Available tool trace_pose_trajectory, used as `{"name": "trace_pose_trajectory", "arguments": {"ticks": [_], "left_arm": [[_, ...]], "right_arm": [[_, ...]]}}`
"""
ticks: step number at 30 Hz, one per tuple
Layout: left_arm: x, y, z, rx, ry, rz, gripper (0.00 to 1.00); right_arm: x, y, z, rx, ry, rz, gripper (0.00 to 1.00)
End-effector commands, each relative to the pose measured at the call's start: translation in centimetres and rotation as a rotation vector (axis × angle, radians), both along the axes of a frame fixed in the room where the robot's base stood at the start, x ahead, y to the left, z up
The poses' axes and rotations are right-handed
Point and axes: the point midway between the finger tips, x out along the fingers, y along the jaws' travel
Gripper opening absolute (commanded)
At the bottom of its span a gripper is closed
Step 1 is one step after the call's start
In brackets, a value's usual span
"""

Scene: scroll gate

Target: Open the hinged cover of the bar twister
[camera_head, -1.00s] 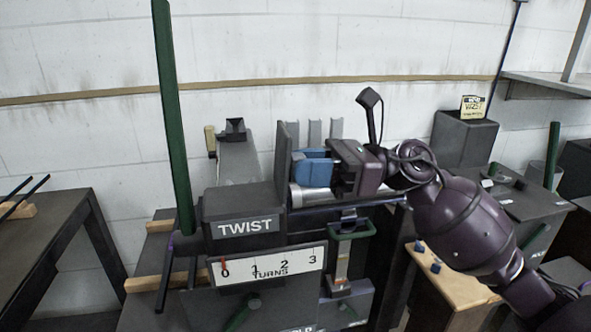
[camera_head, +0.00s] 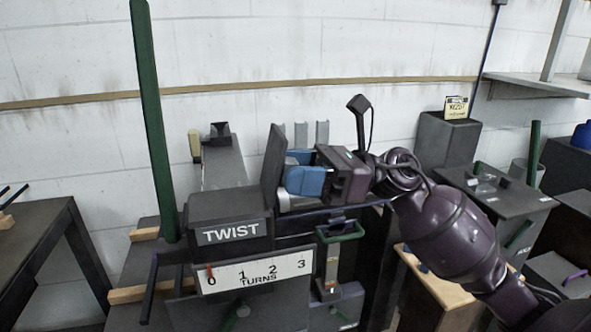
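The bar twister is a dark machine whose housing (camera_head: 228,206) is marked TWIST, with a white TURNS scale (camera_head: 255,273) below it. My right gripper (camera_head: 302,170) is just right of the panel. Its two blue fingers show a gap between them with nothing seen held. The fingers partly hide what lies behind them, and I cannot tell whether they touch the panel. My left gripper is not in view.
A tall green lever (camera_head: 152,120) rises left of the housing. A green handle (camera_head: 340,234) sits below my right gripper. Dark tables stand at the left (camera_head: 45,245) and right (camera_head: 490,190). A dark box (camera_head: 447,140) bears a small yellow sign.

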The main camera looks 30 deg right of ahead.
Motion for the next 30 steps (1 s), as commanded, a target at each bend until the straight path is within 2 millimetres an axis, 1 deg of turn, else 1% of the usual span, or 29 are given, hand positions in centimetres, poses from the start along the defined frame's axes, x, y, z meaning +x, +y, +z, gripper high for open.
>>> {"name": "trace_pose_trajectory", "arguments": {"ticks": [5,8,11,18,21,25,30], "left_arm": [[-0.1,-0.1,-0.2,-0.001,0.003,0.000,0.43],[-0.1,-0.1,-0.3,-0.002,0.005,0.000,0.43],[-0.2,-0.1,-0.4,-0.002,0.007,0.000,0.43],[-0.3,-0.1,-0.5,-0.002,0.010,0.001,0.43],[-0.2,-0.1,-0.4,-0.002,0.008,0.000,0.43],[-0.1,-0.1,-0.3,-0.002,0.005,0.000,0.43],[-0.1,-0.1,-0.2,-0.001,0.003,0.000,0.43]], "right_arm": [[0.0,-0.1,-0.1,-0.001,0.001,0.000,0.49],[-0.2,-0.7,-0.2,0.000,0.002,-0.001,0.49],[-0.5,-2.0,-0.5,-0.001,0.005,-0.002,0.49],[-1.7,-6.2,-1.2,0.000,0.004,-0.003,0.49],[-2.2,-7.7,-1.4,0.001,0.002,-0.003,0.49],[-2.6,-9.2,-1.7,0.000,0.002,-0.002,0.49],[-2.9,-10.1,-1.8,0.000,0.001,0.000,0.49]]}}
